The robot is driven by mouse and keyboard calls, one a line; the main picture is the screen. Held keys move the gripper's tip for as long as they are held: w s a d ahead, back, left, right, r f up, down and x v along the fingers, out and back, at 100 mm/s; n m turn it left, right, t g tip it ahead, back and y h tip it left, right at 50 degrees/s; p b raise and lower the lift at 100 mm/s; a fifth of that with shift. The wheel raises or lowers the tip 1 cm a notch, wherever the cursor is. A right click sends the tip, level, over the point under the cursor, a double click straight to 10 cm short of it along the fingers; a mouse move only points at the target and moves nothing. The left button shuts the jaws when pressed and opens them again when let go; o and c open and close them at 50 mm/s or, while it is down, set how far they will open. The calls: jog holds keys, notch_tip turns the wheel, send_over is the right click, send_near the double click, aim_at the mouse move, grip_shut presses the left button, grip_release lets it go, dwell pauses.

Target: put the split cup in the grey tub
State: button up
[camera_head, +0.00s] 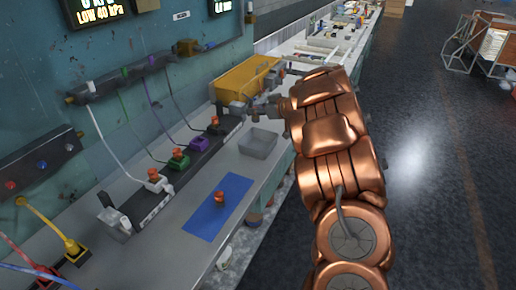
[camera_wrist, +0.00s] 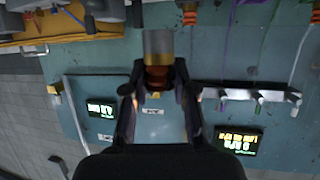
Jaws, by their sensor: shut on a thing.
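My gripper (camera_wrist: 158,88) is shut on an orange-amber cup (camera_wrist: 157,75) with a grey cylindrical end beyond it, in the wrist view. I take it for the split cup; no split can be made out. In the head view my gripper (camera_head: 256,106) is above the bench, behind the grey tub and near the yellow bin, and the held cup is too small to tell. The grey tub (camera_head: 259,150) is open and looks empty on the bench. The purple block (camera_head: 198,145) shows no orange cup on top.
Another orange cup (camera_head: 220,198) stands on the blue mat (camera_head: 202,224). Orange cups top the white (camera_head: 153,181), green (camera_head: 178,161) and black (camera_head: 215,129) blocks, with hoses rising behind. A yellow bin (camera_head: 245,78) stands beyond my gripper. Bench between mat and tub is clear.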

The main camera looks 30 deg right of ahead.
aim_at(259, 148)
jog(key=shift+s+d+f, duration=0.25)
jog(key=shift+s+f, duration=0.15)
jog(key=shift+f, duration=0.35)
jog(key=shift+f+p, duration=0.4)
jog(key=shift+f, duration=4.6)
jog(key=shift+f, duration=0.1)
jog(key=o, duration=0.9)
jog(key=shift+o, duration=0.2)
